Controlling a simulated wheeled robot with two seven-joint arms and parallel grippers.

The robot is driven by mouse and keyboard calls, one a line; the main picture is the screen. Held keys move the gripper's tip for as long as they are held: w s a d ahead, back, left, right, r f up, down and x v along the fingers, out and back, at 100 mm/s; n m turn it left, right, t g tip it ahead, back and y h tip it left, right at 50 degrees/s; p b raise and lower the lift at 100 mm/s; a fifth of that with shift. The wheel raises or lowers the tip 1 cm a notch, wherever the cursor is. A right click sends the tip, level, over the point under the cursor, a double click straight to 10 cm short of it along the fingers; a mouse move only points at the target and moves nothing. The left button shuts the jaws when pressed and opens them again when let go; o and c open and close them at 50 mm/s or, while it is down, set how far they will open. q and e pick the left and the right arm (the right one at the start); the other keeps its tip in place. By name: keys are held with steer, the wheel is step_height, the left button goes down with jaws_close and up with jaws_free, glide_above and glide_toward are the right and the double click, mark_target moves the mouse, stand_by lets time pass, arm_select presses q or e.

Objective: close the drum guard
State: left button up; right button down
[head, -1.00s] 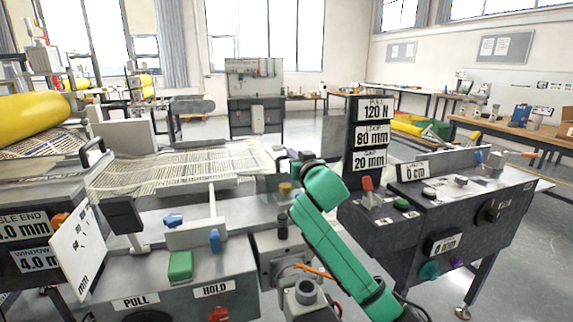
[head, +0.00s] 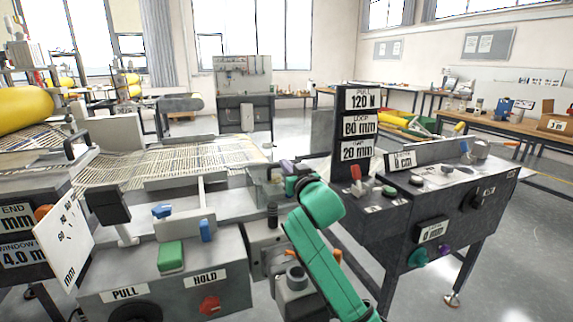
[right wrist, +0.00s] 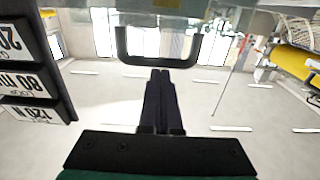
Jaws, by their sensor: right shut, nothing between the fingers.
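A black U-shaped handle (right wrist: 158,62) shows in the right wrist view, which is upside down. It is fixed to a grey edge (right wrist: 230,18) across the top of that picture; I take this to be the drum guard, but its full shape is not visible. My right gripper (right wrist: 160,75) is shut and empty. Its fingertips appear within the handle's outline, close to its bar; I cannot tell whether they touch. In the head view my green right arm ends over the gap between the two machine halves and hides the fingers and the handle. My left gripper is not in view.
A dark post with labels (head: 359,125) stands right of my arm, above a dark control cabinet (head: 450,215). To the left are a grey panel with a green block (head: 171,256), a white dial plate (head: 64,240) and the mesh bed (head: 190,157). Floor is open behind.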

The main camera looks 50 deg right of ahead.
steer(key=shift+f, duration=0.65)
steer(key=p+v, duration=1)
steer(key=v, duration=0.4)
steer(key=shift+s+a+r, duration=0.15)
steer(key=shift+s+r, duration=0.2)
steer(key=shift+r, duration=0.2)
